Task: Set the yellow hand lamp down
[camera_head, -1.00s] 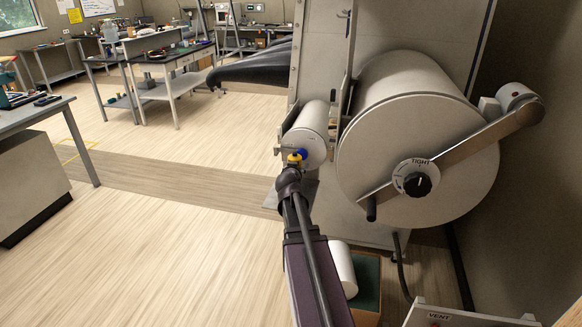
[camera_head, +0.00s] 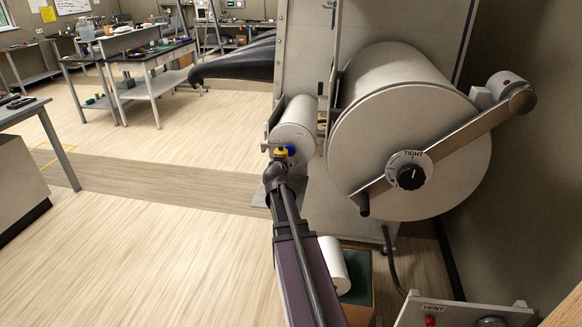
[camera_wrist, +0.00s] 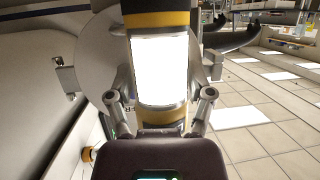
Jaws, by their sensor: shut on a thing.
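My gripper (camera_wrist: 160,100) is shut on the yellow hand lamp (camera_wrist: 160,66), one finger on each side of it. In the wrist view the lamp is upright in the picture, with a bright white glowing panel between yellow and dark bands. Its top runs out of the picture and its lower end is partly hidden behind my gripper body. In the head view only a small yellow part of the lamp (camera_head: 281,154) shows past the end of my arm, in front of the small white cylinder (camera_head: 296,125). What lies directly under the lamp is hidden.
A large drum-shaped door (camera_head: 405,150) with a lever and a dial marked TIGHT stands close on the right. A VENT panel (camera_head: 455,315) is at the lower right. Black gloves (camera_head: 235,65) stick out beyond. Workbenches (camera_head: 150,60) stand farther back; the floor to the left is clear.

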